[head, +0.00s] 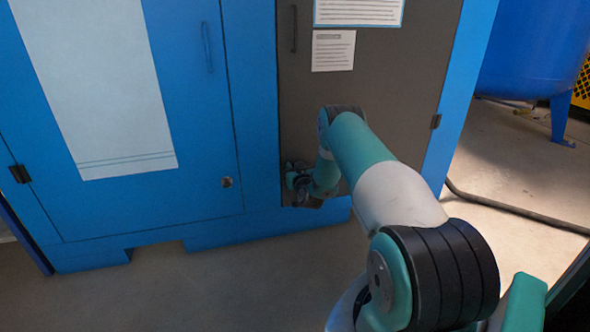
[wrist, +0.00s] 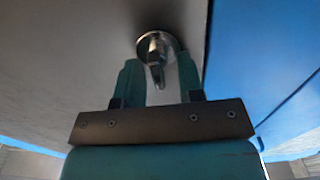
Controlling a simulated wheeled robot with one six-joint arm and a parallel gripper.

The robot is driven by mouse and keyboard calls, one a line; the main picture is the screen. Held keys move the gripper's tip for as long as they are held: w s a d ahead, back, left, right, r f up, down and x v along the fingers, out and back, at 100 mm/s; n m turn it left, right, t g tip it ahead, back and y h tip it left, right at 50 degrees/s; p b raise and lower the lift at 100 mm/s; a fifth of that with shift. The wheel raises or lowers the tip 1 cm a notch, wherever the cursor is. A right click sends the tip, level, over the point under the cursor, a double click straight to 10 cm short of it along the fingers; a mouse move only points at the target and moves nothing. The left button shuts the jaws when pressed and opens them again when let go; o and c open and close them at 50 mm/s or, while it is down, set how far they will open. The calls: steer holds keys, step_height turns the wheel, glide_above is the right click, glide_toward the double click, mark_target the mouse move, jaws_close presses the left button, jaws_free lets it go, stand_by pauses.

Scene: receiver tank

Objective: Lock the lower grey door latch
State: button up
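The lower grey door latch (wrist: 157,50) is a small metal piece with a round base on the grey door, seen in the wrist view. Its narrow tab points down in that picture, towards my gripper. My gripper (wrist: 159,76) is open, with one teal finger on each side of the latch and a visible gap to each. In the head view my gripper (head: 299,182) is at the lower left part of the grey door (head: 395,85). The latch is hidden there behind my gripper.
A blue door (head: 195,110) with a white panel, a handle and a round lock (head: 227,182) is left of the grey door. The grey door has a dark handle (head: 294,28) and paper notices (head: 333,50). A blue tank (head: 530,50) and a hose (head: 510,208) are at right.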

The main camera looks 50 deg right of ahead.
jaws_close()
steer(key=m, duration=0.2)
steer(key=m+p, duration=0.1)
steer(key=m, duration=0.1)
steer(key=shift+s+d, duration=0.15)
steer(key=m, duration=0.4)
steer(key=f+m, duration=0.1)
steer(key=m, duration=0.8)
steer(key=shift+s+d+f+m, duration=0.2)
steer(key=shift+d+m, duration=0.1)
steer(key=shift+m, duration=0.1)
